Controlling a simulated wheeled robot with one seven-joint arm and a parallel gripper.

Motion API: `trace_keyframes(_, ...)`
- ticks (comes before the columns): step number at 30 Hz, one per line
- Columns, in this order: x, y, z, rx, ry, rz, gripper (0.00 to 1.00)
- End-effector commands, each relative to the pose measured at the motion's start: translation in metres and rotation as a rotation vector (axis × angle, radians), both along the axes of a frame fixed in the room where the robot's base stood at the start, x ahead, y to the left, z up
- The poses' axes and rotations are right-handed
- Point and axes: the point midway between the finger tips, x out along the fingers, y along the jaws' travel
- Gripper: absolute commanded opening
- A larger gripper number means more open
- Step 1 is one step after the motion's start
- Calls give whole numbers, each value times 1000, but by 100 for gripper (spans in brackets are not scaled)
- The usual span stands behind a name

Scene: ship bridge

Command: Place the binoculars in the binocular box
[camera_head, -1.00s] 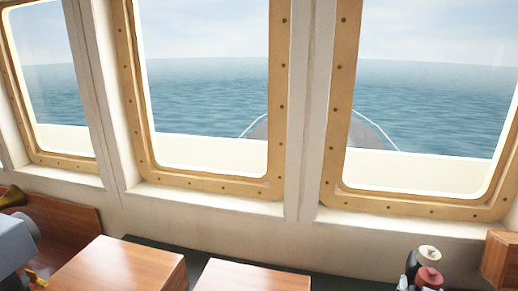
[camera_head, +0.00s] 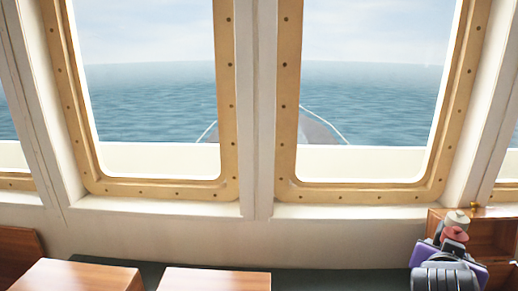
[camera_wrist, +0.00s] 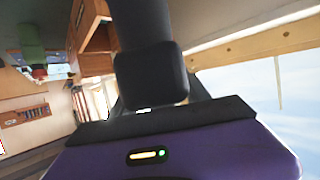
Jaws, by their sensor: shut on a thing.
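My gripper (camera_wrist: 150,92) is shut on a dark object, which appears to be the binoculars (camera_wrist: 141,25). A black barrel fills the upper middle of the wrist view, above my purple gripper body. In the head view, my purple gripper (camera_head: 424,256) is at the lower right. The wooden box also shows in the wrist view (camera_wrist: 88,28).
Two wooden blocks or lids, a left one (camera_head: 78,277) and a right one (camera_head: 215,280), stand on the dark console (camera_head: 325,281). The console top between the right one and my arm looks clear. Window frames and a sill (camera_head: 345,211) run behind.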

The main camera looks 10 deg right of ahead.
Motion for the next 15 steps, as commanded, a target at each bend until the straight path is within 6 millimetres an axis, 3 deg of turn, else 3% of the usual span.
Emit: trace_keyframes(15, -49, -55, 33, -4, -8, -230, 0)
